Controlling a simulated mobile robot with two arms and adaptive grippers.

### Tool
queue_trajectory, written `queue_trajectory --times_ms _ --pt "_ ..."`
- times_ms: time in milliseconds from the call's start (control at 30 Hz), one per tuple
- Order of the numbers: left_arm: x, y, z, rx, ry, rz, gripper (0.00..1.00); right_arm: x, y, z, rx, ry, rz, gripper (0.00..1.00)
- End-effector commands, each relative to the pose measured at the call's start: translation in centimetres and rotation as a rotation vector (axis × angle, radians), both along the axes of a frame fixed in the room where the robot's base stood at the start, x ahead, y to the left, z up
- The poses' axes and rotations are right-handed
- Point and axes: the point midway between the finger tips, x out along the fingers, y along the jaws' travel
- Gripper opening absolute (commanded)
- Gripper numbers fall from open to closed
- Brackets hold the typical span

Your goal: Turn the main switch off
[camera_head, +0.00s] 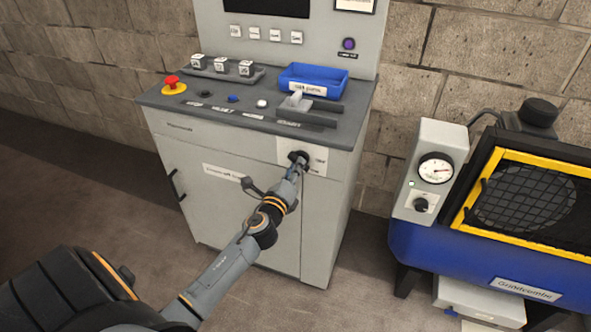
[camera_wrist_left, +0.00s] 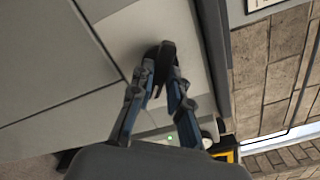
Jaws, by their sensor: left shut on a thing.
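The main switch (camera_head: 300,158) is a black rotary knob on a light plate (camera_head: 317,157) at the upper right of the grey cabinet's front. My left arm reaches up to it from below, and my left gripper (camera_head: 298,167) is shut on the knob. In the left wrist view the two fingers of my left gripper (camera_wrist_left: 162,88) close around the dark knob (camera_wrist_left: 163,55). The fingers partly cover the knob, and I cannot tell its exact turn. My right gripper is not in view.
The grey cabinet (camera_head: 225,215) carries a sloped panel with a red emergency button (camera_head: 172,84), a blue tray (camera_head: 310,77) and a lever (camera_head: 296,100). A blue machine (camera_head: 430,251) with a gauge and yellow-framed mesh stands at right. Floor shows between them.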

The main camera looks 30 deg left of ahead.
Motion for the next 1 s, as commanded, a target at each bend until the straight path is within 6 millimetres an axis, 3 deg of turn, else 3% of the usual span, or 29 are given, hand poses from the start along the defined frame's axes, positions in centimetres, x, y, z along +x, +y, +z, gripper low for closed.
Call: queue_trajectory --times_ms 533,1000 --pt "-0.01 0.05 -0.03 -0.477 -0.113 0.002 0.0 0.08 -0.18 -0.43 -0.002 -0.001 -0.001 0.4" --pt "-0.01 0.05 -0.03 -0.669 -0.16 0.002 0.0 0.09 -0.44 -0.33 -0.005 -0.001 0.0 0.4"
